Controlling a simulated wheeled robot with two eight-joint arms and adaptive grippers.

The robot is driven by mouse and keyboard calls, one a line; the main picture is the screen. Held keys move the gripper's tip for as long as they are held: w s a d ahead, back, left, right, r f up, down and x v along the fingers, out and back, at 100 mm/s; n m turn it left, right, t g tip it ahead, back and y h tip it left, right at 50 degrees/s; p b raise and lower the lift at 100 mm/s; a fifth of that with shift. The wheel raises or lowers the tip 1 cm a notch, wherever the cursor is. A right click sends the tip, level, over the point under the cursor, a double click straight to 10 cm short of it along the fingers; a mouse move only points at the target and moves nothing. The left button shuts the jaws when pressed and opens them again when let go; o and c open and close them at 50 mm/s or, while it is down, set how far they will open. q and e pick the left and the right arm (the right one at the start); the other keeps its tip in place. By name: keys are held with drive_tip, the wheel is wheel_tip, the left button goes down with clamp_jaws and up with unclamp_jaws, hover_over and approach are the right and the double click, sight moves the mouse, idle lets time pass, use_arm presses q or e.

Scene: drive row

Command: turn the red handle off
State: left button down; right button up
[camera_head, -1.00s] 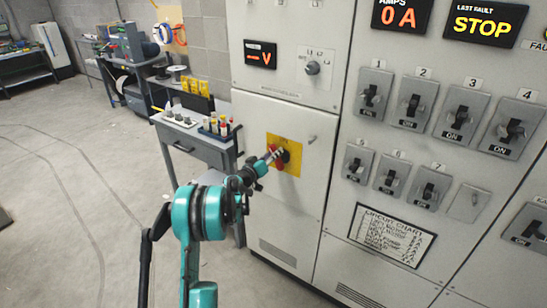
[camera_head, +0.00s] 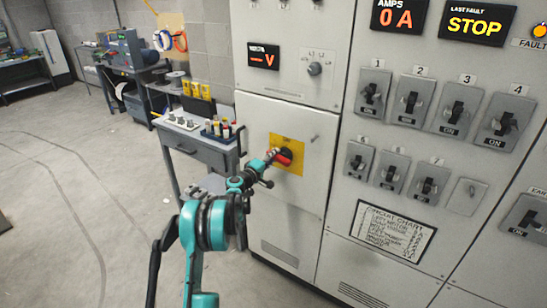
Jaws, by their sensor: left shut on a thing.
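The red handle (camera_head: 285,158) sits on a yellow plate (camera_head: 291,168) on the front of the grey cabinet, below a small display. It looks close to level, tilted a little, and its left end is partly hidden by my gripper. My left gripper (camera_head: 272,156) reaches in from the lower left and is shut on the red handle at its left side. My right gripper is not in view.
A small grey bench (camera_head: 203,146) with bottles and knobs stands left of the cabinet (camera_head: 300,216). Numbered breaker switches (camera_head: 408,104) and a circuit chart (camera_head: 391,232) are to the right. The floor (camera_head: 75,190) at left is clear.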

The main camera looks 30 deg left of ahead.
use_arm(q)
drive_tip(key=shift+a+f+n, duration=0.1)
drive_tip(key=shift+f+n, duration=0.2)
drive_tip(key=shift+n, duration=0.8)
drive_tip(key=c, duration=1.3)
unclamp_jaws()
drive_tip(key=s, duration=0.8)
drive_tip(key=s+a, duration=0.1)
drive_tip(key=s, duration=0.3)
